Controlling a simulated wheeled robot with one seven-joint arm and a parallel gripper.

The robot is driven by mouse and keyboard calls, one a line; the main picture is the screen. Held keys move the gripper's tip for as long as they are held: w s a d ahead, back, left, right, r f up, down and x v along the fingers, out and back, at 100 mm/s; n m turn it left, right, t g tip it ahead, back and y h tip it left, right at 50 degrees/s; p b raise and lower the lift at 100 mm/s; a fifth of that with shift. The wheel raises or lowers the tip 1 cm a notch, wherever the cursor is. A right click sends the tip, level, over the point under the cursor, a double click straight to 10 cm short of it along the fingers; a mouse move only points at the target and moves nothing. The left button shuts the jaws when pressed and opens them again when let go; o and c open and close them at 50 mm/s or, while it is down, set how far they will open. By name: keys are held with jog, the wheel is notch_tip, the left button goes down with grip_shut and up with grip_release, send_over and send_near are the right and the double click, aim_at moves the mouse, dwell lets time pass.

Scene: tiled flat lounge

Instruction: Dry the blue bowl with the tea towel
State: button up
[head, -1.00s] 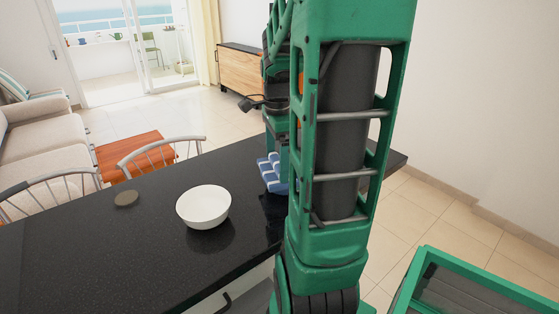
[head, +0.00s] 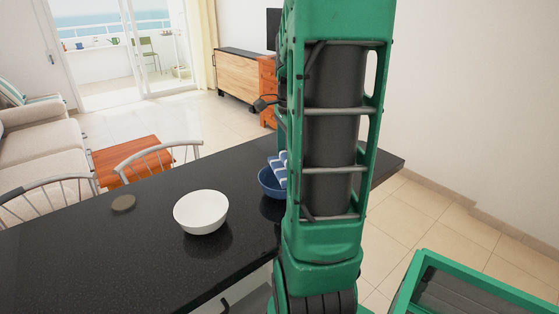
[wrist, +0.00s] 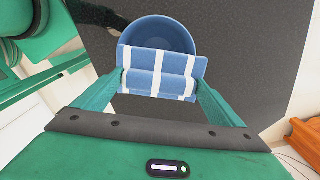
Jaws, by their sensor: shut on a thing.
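The blue bowl (head: 271,184) stands on the dark counter, partly hidden behind my arm in the head view. In the wrist view the blue bowl (wrist: 160,32) is seen from above, with its far rim and inside showing. The blue and white striped tea towel (wrist: 160,75) is between my fingers and covers the bowl's near rim. The tea towel (head: 278,170) also shows at the bowl in the head view. My gripper (wrist: 160,88) is shut on the towel. I cannot tell how firmly the towel touches the bowl.
A white bowl (head: 201,211) stands on the dark counter (head: 110,255) to the left of the blue bowl. A round brownish disc (head: 123,203) lies further left. Metal-backed chairs (head: 160,155) stand along the counter's far side. The counter between the disc and the front edge is clear.

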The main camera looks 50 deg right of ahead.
aim_at(275, 166)
jog(key=shift+d, duration=0.25)
jog(key=shift+w+a, duration=0.6)
jog(key=shift+w, duration=0.3)
jog(key=shift+w+a, duration=0.55)
jog(key=shift+w, duration=0.3)
jog(key=shift+s+a+f, duration=0.1)
jog(key=shift+s+a, duration=0.15)
jog(key=shift+s, duration=0.75)
jog(key=shift+s+a+r, duration=0.1)
jog(key=shift+s+a, duration=0.15)
jog(key=shift+s, duration=0.7)
jog(key=shift+s+a+f, duration=0.1)
jog(key=shift+s+a, duration=0.15)
jog(key=shift+s, duration=0.75)
jog(key=shift+w+a, duration=1.05)
jog(key=shift+w, duration=0.8)
jog(key=shift+s+d, duration=0.25)
jog(key=shift+d, duration=0.75)
jog(key=shift+s+d, duration=0.2)
jog(key=shift+d, duration=0.75)
jog(key=shift+s+d, duration=0.25)
jog(key=shift+d, duration=0.75)
jog(key=shift+r, duration=1.55)
jog(key=shift+a, duration=0.1)
